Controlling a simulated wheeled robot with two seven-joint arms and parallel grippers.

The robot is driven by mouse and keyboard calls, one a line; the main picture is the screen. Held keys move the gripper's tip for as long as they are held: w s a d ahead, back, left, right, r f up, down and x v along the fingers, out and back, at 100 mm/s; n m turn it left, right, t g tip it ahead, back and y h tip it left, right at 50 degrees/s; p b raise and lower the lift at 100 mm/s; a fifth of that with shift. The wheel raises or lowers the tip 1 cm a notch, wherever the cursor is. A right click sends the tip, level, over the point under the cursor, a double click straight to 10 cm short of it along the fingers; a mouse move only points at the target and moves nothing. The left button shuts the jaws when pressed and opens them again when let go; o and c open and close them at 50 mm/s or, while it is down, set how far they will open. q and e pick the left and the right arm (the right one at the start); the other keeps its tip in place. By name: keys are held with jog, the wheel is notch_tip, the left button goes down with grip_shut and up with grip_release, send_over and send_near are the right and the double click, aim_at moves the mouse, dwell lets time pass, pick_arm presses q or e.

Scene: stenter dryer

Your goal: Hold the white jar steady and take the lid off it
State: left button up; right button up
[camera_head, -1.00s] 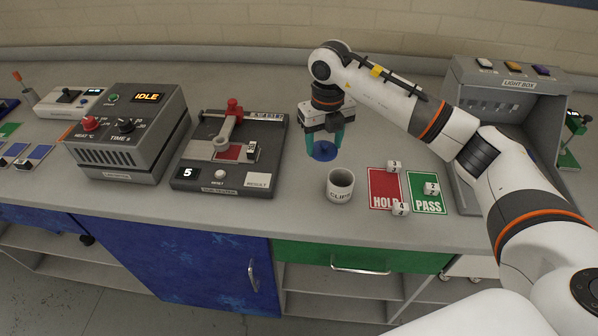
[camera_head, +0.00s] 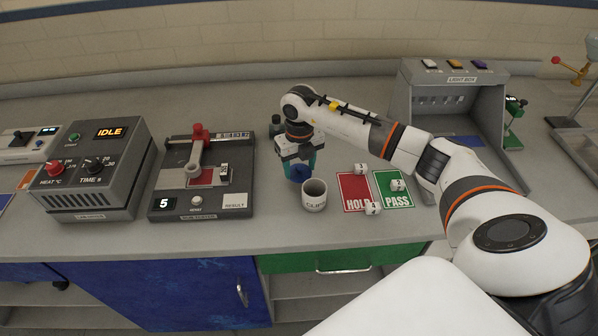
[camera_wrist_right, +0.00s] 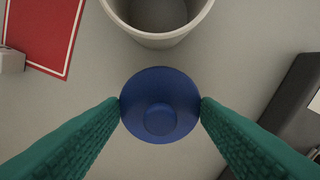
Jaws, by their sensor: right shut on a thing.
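The white jar (camera_head: 314,199), lettered "CLIPS", stands upright and open on the grey bench. Its rim and inside also show at the top of the right wrist view (camera_wrist_right: 160,37). A round blue lid (camera_wrist_right: 161,105) with a raised knob is off the jar, between the teal fingertips of my right gripper (camera_wrist_right: 161,106), which is shut on it. In the head view the lid (camera_head: 295,173) is just behind and left of the jar, low over the bench; I cannot tell if it touches the bench. My left gripper is not in view.
Right of the jar lie a red HOLD card (camera_head: 353,190) and a green PASS card (camera_head: 393,186) with small numbered white blocks. A dark tester (camera_head: 165,208) stands left, the light box (camera_head: 452,110) at back right. Bare bench lies in front of the jar.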

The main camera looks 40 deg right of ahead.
aim_at(300, 167)
notch_tip(300, 167, down, 3)
jog(key=shift+f+p, duration=0.1)
jog(key=shift+p, duration=0.35)
jog(key=shift+f, duration=0.1)
jog(key=shift+f+b, duration=0.15)
jog(key=shift+b, duration=0.15)
jog(key=o, duration=1.1)
